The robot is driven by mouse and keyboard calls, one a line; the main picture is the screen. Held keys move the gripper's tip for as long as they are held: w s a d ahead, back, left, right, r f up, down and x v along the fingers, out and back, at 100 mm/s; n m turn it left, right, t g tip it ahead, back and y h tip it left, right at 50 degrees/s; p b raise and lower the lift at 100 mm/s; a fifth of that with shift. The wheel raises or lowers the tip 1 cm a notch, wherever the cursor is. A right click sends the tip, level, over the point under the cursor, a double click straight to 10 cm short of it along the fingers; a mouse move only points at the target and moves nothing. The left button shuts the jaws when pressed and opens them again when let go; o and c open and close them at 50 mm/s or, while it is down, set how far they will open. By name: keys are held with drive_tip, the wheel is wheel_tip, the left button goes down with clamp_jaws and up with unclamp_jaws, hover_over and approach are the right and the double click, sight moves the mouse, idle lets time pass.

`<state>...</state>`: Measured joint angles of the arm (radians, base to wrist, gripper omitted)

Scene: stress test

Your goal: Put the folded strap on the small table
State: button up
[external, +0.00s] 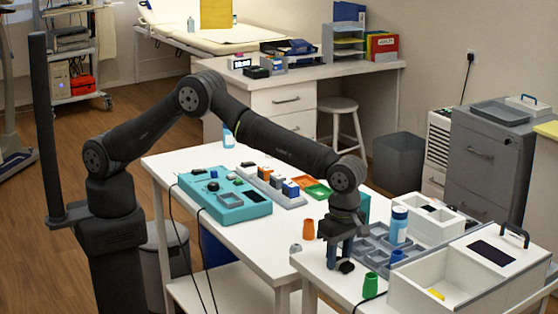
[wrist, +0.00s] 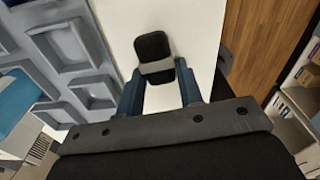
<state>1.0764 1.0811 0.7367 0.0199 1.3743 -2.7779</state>
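The folded strap (wrist: 152,46) is a small black bundle with a grey band, lying on a white tabletop in the wrist view. In the external view the black strap (external: 346,267) shows at the foot of my gripper (external: 338,262). My gripper (wrist: 158,74) points down, its two blue fingers apart, one on each side of the strap's banded end. No firm grip on the strap shows. A white table (external: 312,268) is under my gripper, and a longer white table (external: 235,243) adjoins it; I cannot tell which one is the small table.
A grey compartment tray (external: 372,250) lies close beside my gripper, also in the wrist view (wrist: 62,45). A green cup (external: 370,286), an orange cup (external: 308,229), a blue-white bottle (external: 398,224) and a white box (external: 450,285) stand nearby. A teal device (external: 228,205) sits farther left.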

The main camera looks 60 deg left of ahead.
sight(338, 258)
drive_tip(key=o, duration=0.3)
wheel_tip(338, 258, up, 12)
drive_tip(key=shift+d+r, duration=0.2)
drive_tip(key=shift+d, duration=0.1)
drive_tip(key=shift+f, duration=0.1)
idle(0.4)
drive_tip(key=f, duration=1.2)
drive_tip(key=shift+a, duration=0.3)
drive_tip(key=shift+r, duration=2)
